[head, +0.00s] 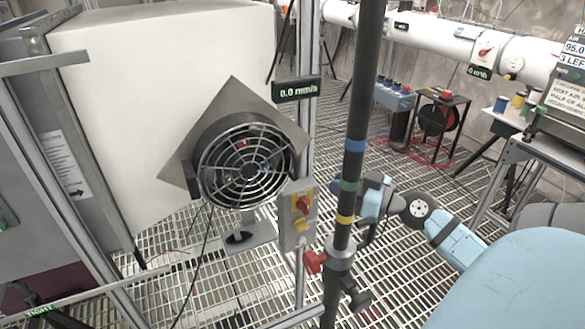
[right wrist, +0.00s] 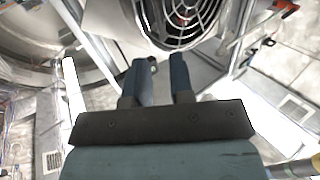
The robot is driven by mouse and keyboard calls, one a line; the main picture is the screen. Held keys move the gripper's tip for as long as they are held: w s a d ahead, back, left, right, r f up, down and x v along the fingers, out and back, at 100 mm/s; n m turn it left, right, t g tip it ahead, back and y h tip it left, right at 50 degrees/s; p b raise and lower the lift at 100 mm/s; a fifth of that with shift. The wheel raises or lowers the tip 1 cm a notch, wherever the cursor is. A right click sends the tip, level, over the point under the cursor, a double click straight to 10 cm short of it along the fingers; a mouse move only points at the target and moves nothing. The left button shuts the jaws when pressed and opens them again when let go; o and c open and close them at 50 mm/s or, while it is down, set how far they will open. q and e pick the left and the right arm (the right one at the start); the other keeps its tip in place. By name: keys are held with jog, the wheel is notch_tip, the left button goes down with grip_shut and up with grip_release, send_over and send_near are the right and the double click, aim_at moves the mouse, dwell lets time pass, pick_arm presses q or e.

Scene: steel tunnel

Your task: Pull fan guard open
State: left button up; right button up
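The fan guard (head: 247,172) is a round grille of pale wire rings over a black fan housing (head: 205,135) on a grey diamond-shaped plate. It appears to lie flat across the fan's front. The guard also shows at the top of the right wrist view (right wrist: 182,38). My right gripper (head: 368,202) is right of the fan, partly hidden by the dark pole. In the right wrist view its two blue-grey fingers (right wrist: 163,75) are apart, pointing toward the area just below the guard. I see no guard wire between them. My left gripper is not in view.
A dark upright pole (head: 352,160) with coloured bands stands between the fan and my right arm. A "0.0 mm/s" display (head: 297,89) hangs above. A white duct (head: 165,75) is behind; the floor is open grating.

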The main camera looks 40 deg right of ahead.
aim_at(296, 179)
jog(key=shift+p+x, duration=1.8)
jog(key=shift+x, duration=4.05)
grip_shut()
